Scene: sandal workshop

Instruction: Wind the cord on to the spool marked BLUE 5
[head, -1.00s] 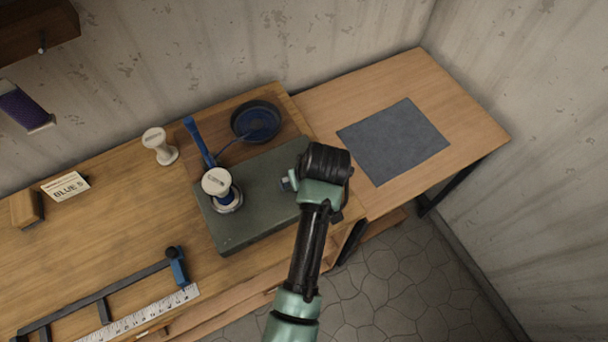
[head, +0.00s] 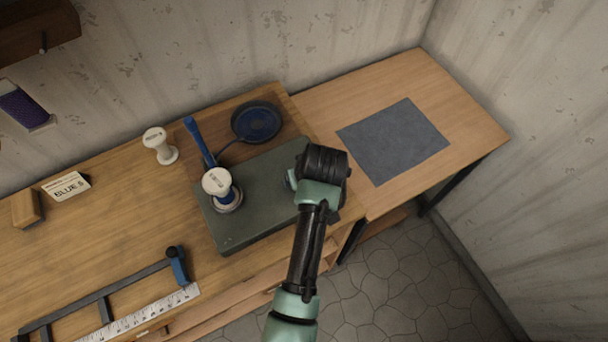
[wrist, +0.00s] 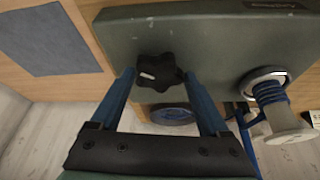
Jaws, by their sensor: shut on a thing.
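A white spool (head: 217,183) with some blue cord on its core sits on the spindle of a green-grey winder box (head: 240,215); the spool also shows in the wrist view (wrist: 284,122). Blue cord runs from a dark dish (head: 277,112) to the spool, past a blue lever (head: 198,140). A card marked BLUE 5 (head: 68,186) lies on the bench. In the wrist view my gripper (wrist: 159,76) has its blue fingers on either side of a black lobed knob (wrist: 155,70) at the winder, shut on it. My wrist hides the knob in the head view.
A second white spool (head: 160,148) stands behind the winder. A wooden block (head: 26,209) and a dark clamp-like frame with a ruler (head: 150,306) are at the left. A grey mat (head: 393,141) lies on the right table, otherwise clear. A purple spool (head: 22,105) hangs at the wall.

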